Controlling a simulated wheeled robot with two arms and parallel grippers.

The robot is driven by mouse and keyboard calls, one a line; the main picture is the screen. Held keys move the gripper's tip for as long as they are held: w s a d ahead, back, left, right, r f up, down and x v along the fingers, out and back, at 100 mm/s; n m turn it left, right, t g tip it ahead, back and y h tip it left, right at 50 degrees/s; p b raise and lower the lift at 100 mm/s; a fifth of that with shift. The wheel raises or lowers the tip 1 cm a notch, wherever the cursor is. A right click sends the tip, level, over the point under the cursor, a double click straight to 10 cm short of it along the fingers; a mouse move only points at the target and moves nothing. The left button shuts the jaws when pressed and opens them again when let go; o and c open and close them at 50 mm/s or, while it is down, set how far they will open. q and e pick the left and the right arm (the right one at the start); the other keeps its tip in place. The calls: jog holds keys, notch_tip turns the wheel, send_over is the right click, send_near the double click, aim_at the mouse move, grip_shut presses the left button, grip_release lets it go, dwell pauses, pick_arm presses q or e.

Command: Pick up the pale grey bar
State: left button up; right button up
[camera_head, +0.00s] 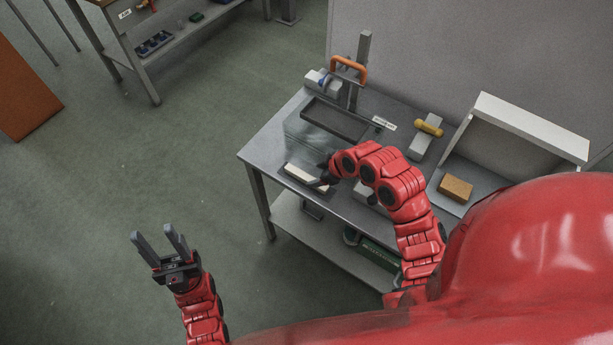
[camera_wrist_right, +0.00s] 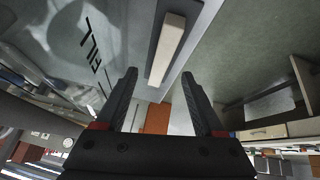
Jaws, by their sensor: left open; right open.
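The pale grey bar (camera_head: 301,174) lies on a dark strip near the front left edge of the grey table (camera_head: 262,152). In the right wrist view the bar (camera_wrist_right: 168,47) lies ahead of the fingertips, roughly in line with the gap between them. My right gripper (camera_head: 325,181) is at the bar's right end in the head view, partly hidden by its own wrist. In its wrist view my right gripper (camera_wrist_right: 160,74) is open and empty, with the bar not between its fingers. My left gripper (camera_head: 157,238) is open and empty over the floor, far left of the table.
A box with a dark recessed top (camera_head: 336,121) stands just behind the bar. Behind it is a post with an orange handle (camera_head: 350,67). A yellow cylinder (camera_head: 429,128) and a brown block (camera_head: 455,188) are further right. The floor left of the table is clear.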

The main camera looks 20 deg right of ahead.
aim_at(307, 177)
jog(key=shift+w+a+f+p, duration=0.2)
jog(key=shift+a+f+p, duration=0.1)
jog(key=shift+f+p, duration=0.1)
jog(key=p+x, duration=0.1)
jog(key=x, duration=0.2)
jog(key=shift+w+a, duration=0.1)
jog(key=shift+w+a+f+p, duration=0.15)
jog(key=shift+w+f+p, duration=0.2)
jog(key=shift+f, duration=0.2)
grip_shut()
